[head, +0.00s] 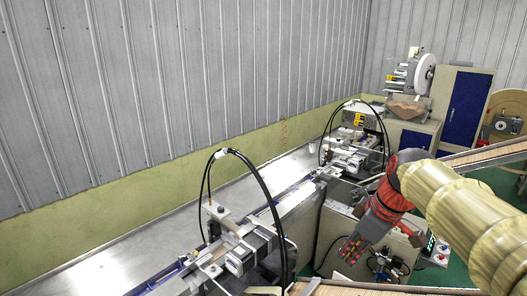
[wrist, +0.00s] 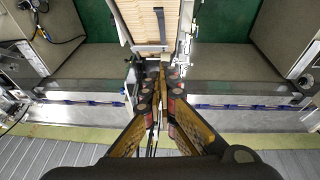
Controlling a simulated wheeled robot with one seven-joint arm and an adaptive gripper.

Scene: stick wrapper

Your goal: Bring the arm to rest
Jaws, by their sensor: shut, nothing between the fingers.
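My arm (head: 455,205), with cream-yellow links, reaches in from the right side of the head view. Its red and dark end tilts down to the left, and my gripper (head: 352,248) hangs over the grey machine cabinet. In the wrist view my gripper (wrist: 160,88) shows its two yellow and dark fingers closing together towards the middle, with nothing held between them. Below the fingertips is a narrow stick magazine (wrist: 157,22). I cannot tell how far above it the fingertips are.
A long metal conveyor (head: 110,250) runs along the wall, with stick-wrapping units (head: 243,240) and looped black hoses beside my arm. A labelling machine (head: 412,75) and a blue-doored cabinet (head: 466,105) stand at the back. Green floor (wrist: 215,18) shows beside the magazine.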

